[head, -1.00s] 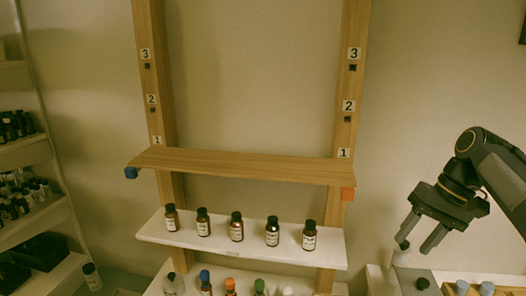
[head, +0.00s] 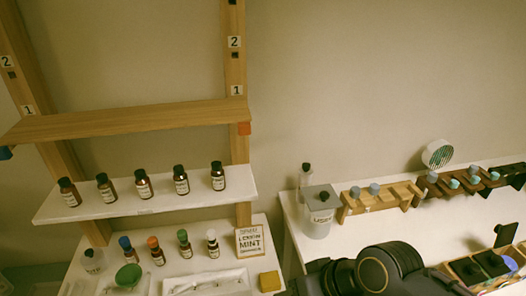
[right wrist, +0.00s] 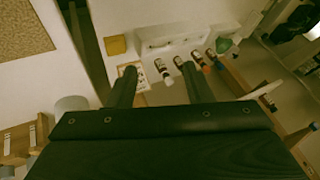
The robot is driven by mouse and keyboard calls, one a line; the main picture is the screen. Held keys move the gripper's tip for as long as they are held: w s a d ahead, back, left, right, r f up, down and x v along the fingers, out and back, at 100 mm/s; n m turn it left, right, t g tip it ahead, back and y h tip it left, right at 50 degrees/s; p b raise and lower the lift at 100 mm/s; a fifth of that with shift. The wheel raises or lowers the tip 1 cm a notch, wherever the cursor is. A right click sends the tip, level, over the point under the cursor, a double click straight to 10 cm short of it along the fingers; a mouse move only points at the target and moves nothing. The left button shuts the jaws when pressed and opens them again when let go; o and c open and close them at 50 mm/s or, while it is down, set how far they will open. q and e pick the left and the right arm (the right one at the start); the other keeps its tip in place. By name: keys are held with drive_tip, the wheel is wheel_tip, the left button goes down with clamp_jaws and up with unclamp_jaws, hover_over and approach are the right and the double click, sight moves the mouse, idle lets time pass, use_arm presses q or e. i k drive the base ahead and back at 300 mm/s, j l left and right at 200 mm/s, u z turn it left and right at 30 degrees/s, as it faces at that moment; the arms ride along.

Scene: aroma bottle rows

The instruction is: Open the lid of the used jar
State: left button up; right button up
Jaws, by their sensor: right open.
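The used jar (head: 317,222) is a pale grey pot with a dark-lettered label, standing at the left end of the right-hand white table. Its grey lid (head: 320,197) sits on top and looks closed. My right arm shows at the bottom of the head view, below and to the right of the jar, with its fingers out of sight there. In the right wrist view my right gripper (right wrist: 158,85) is open with nothing between its fingers. A round grey top (right wrist: 72,104), probably the jar's, shows left of the fingers, partly hidden by the gripper body. My left gripper is not in view.
A clear bottle (head: 306,176) stands right behind the jar. A wooden holder (head: 380,199) with blue-grey caps is to its right. A lemon mint sign (head: 250,241) and a yellow block (head: 269,281) are on the left table, across a gap. Several bottles line the shelf.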

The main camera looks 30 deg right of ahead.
sight(318, 198)
drive_tip(key=k+l+u, duration=0.2)
drive_tip(key=k+l, duration=0.15)
drive_tip(key=k+l+u, duration=0.25)
drive_tip(key=k, duration=0.35)
drive_tip(key=i, duration=0.45)
